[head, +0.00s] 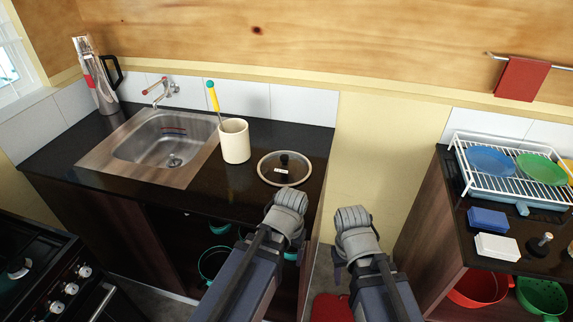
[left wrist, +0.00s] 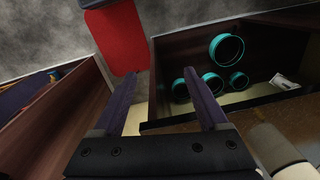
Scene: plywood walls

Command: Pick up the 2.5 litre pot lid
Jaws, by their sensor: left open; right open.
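The pot lid (head: 273,173) is a round glass lid with a pale rim, a dark knob and a small white label. It lies flat on the dark counter, near its right front edge, in the head view. My left gripper (head: 297,245) is in front of the counter edge, below and apart from the lid; its fingers are mostly hidden by my arm. In the left wrist view its two fingers (left wrist: 163,85) are spread with nothing between them. The lid cannot be made out there. My right gripper (head: 339,260) is open, right of the left one, fingers mostly hidden.
A cream crock (head: 235,143) with a yellow-handled utensil stands left of the lid. A sink (head: 140,155) and a steel jug (head: 100,85) are further left. Teal pots (left wrist: 227,48) sit in the open cupboard below. A dish rack (head: 460,150) stands on the right counter, beyond a gap.

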